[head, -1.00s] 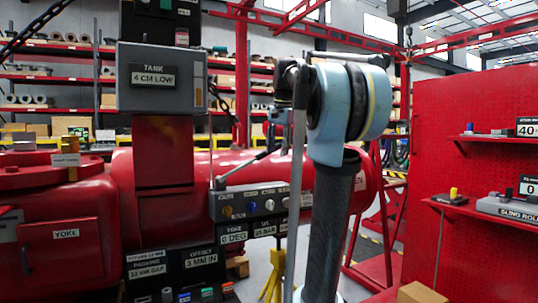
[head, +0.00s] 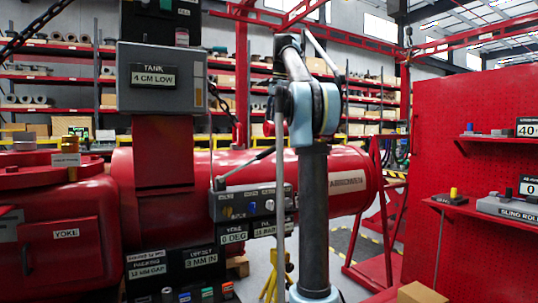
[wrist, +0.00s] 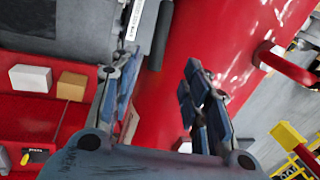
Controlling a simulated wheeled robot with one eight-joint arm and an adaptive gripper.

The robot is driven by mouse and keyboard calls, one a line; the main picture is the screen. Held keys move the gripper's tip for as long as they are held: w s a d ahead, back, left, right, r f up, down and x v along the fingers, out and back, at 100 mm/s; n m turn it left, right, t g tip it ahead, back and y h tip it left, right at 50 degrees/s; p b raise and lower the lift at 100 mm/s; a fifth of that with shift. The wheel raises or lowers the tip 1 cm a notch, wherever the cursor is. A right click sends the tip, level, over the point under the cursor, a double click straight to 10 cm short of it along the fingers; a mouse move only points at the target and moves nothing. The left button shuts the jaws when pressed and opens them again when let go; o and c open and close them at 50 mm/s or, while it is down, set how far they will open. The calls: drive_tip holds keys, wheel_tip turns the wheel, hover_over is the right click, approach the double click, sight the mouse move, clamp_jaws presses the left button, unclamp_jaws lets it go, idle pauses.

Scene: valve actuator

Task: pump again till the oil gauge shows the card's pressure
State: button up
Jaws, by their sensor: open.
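My gripper (wrist: 160,92) is open in the wrist view, with nothing between its dark, blue-padded fingers. The red cylinder lies behind them. In the head view my raised arm stands in front of the grey control panel (head: 240,204); I cannot pick out the gripper there. A slim grey lever (head: 246,168) slopes above the panel. Under the panel, one label (head: 233,238) reads 0 DEG; the label beside it (head: 265,231) is partly hidden by my arm and hard to read. The grey tank box (head: 160,78) reads 4 CM LOW. I cannot tell which sign is the card.
The red actuator cylinder (head: 350,180) runs behind my arm. The red yoke housing (head: 62,240) is at left. A red pegboard (head: 462,100) with shelves stands at right. In the wrist view, a grey box (wrist: 85,30) is at upper left and a yellow frame (wrist: 290,140) at lower right.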

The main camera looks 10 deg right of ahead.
sight(269, 151)
drive_tip(key=x, duration=1.5)
drive_tip(key=shift+f, duration=0.4)
clamp_jaws()
